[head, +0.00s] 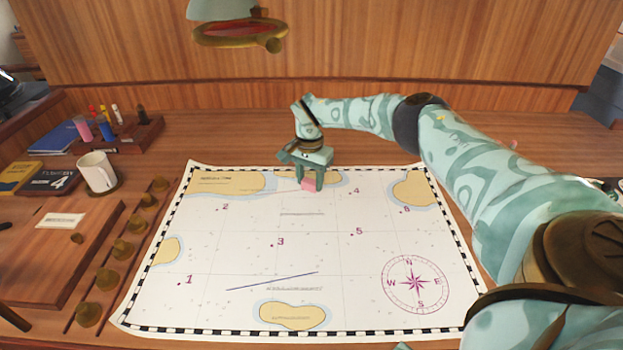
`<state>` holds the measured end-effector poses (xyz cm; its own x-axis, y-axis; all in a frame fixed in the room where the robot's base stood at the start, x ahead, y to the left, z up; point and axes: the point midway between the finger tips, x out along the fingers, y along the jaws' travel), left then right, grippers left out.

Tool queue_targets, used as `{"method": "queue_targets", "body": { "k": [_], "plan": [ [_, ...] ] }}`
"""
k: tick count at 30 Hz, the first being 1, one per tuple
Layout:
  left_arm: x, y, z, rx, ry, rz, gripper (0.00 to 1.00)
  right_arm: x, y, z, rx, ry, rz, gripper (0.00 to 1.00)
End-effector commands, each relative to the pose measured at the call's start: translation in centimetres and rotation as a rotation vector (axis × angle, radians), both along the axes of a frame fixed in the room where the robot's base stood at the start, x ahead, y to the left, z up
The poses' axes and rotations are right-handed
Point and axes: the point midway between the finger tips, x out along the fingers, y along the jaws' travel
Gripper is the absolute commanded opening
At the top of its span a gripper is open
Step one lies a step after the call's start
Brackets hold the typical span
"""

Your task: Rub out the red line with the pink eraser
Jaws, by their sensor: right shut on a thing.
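My right gripper (312,183) points down at the upper middle of the sea chart (340,245). It is shut on the pink eraser (309,185), which shows low between its fingers, at or just above the paper; I cannot tell whether it touches. A very faint thin line (270,192) runs left from the eraser toward the number 2; I cannot make out its colour. No clear red line shows. A dark blue-violet line (272,281) slants across the lower middle of the chart, well apart from the eraser. My left gripper is not in view.
A white mug (97,172) stands left of the chart, near a wooden pen holder (137,134) with markers. Books (45,180) lie at the far left. A row of brass knobs (107,279) lines the chart's left side. A lamp (240,30) hangs above.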

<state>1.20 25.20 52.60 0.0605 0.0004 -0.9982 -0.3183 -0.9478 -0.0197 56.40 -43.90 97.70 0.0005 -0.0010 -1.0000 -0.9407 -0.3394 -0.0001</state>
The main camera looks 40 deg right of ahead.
Motion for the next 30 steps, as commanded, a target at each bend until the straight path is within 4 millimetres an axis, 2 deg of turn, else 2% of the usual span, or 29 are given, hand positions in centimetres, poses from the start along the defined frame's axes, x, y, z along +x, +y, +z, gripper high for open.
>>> {"method": "queue_targets", "body": {
  "k": [7, 19, 30],
  "plan": [
    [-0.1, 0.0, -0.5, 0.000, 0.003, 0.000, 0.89, 0.9, 1.7, -0.2, 0.001, 0.000, 0.003, 0.23],
    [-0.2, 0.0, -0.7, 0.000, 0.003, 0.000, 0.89, 1.2, 2.2, -0.2, 0.002, 0.001, 0.003, 0.23],
    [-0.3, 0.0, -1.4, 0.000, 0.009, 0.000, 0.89, 2.4, 4.3, -0.1, 0.001, 0.000, 0.002, 0.23]
  ]
}}
